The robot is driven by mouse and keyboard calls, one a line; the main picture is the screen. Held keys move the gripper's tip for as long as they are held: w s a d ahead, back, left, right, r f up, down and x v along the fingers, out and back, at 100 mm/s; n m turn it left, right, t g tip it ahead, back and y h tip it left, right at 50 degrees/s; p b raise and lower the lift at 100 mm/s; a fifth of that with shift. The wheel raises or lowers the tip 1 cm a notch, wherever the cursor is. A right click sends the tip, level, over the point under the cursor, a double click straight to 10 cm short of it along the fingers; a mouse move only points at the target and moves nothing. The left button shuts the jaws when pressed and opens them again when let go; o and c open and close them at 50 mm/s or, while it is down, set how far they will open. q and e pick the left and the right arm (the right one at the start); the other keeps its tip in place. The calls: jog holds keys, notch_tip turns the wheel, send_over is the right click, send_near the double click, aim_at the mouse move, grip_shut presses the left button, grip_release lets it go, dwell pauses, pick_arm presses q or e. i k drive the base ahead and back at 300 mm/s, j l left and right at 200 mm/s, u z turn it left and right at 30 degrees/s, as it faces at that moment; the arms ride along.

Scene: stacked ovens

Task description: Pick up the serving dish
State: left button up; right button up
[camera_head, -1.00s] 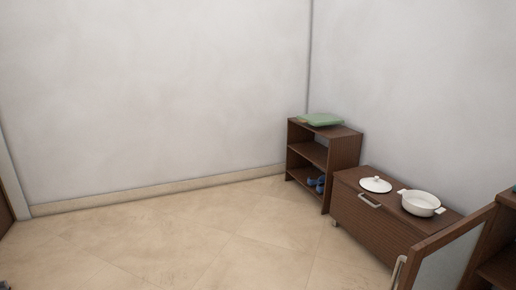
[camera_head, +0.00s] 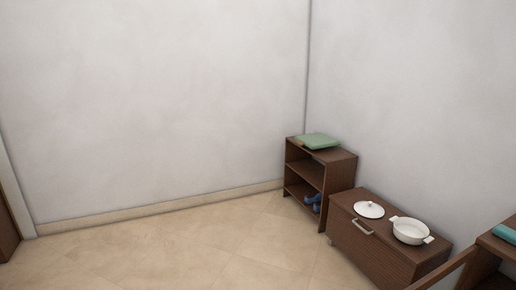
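A white round serving dish (camera_head: 410,231) with two side handles stands open on top of a low dark wood cabinet (camera_head: 375,250) at the lower right. Its inside looks empty. A white lid (camera_head: 369,210) with a knob lies on the same cabinet, just left of the dish and apart from it. Neither of my grippers shows in the head view.
A small open shelf (camera_head: 335,172) stands in the corner behind the cabinet, with a folded green item (camera_head: 317,141) on top and blue shoes (camera_head: 313,199) inside. Another wooden unit (camera_head: 497,246) with a teal item (camera_head: 506,232) is at the right edge. The tiled floor (camera_head: 190,255) at left is clear.

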aim_at(411, 231)
jog(key=z, duration=0.5)
jog(key=i+j+z, duration=0.15)
jog(key=z, duration=0.3)
jog(key=i+j+z, duration=0.1)
jog(key=z, duration=0.35)
jog(key=j+z, duration=0.25)
jog(key=z, duration=0.15)
jog(key=i+j+z, duration=0.1)
jog(key=j+z, duration=0.15)
jog(key=z, duration=0.2)
jog(key=j+z, duration=0.15)
jog(key=j, duration=0.65)
jog(key=j+z, duration=0.2)
jog(key=j, duration=0.55)
jog(key=k+j+z, duration=0.15)
jog(key=j, duration=0.6)
jog(key=i+j, duration=0.35)
jog(key=j, duration=0.25)
jog(key=i+j+u, duration=0.15)
jog(key=i+j, duration=0.2)
jog(key=j, duration=0.2)
jog(key=i+j, duration=0.35)
jog(key=j, duration=0.2)
